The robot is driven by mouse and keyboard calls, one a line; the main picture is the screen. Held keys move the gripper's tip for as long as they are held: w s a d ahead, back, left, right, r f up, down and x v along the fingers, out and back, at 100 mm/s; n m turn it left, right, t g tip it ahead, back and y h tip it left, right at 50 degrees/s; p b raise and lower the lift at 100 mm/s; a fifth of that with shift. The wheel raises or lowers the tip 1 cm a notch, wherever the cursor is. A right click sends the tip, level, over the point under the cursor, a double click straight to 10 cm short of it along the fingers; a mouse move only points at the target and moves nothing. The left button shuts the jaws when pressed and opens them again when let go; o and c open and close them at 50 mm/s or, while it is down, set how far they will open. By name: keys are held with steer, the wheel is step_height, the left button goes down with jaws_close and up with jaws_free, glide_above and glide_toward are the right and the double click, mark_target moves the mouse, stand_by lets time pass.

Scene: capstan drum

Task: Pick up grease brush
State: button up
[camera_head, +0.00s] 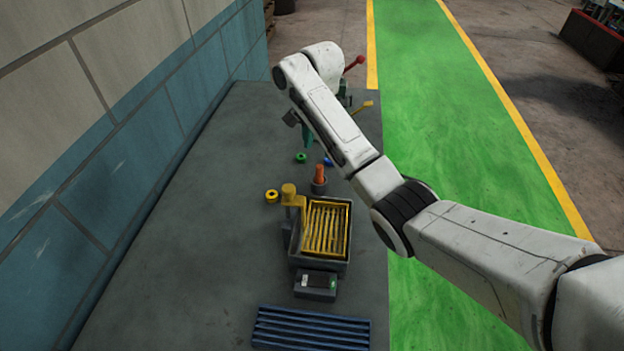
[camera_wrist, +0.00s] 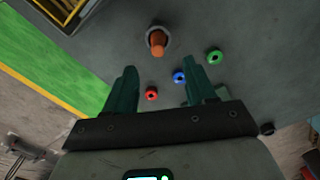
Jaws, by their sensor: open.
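An orange handle (camera_head: 320,172), which looks like the grease brush, stands upright in a small grey cup (camera_head: 319,187) on the grey table; any bristles are hidden in the cup. In the wrist view the orange handle (camera_wrist: 157,44) sits in the cup (camera_wrist: 166,35) beyond my fingertips, roughly between them in the picture. My gripper (camera_wrist: 161,72) is open, with two teal fingers apart and nothing held. In the head view my gripper (camera_head: 307,138) hangs behind the cup, partly hidden by my arm.
Green (camera_wrist: 214,57), blue (camera_wrist: 179,76) and red (camera_wrist: 151,94) rings lie near the cup. A yellow ring (camera_head: 272,195), a bin with a yellow slatted tray (camera_head: 325,228) and a blue ribbed tray (camera_head: 311,328) are nearer. A tiled wall (camera_head: 100,150) borders the table's left.

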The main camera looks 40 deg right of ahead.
mark_target(320, 166)
step_height(320, 166, down, 5)
steer(key=shift+r+b, duration=0.15)
steer(key=shift+b, duration=1)
steer(key=shift+s+f+p, duration=0.15)
steer(key=shift+f+p, duration=0.45)
steer(key=shift+f, duration=2.15)
jaws_close()
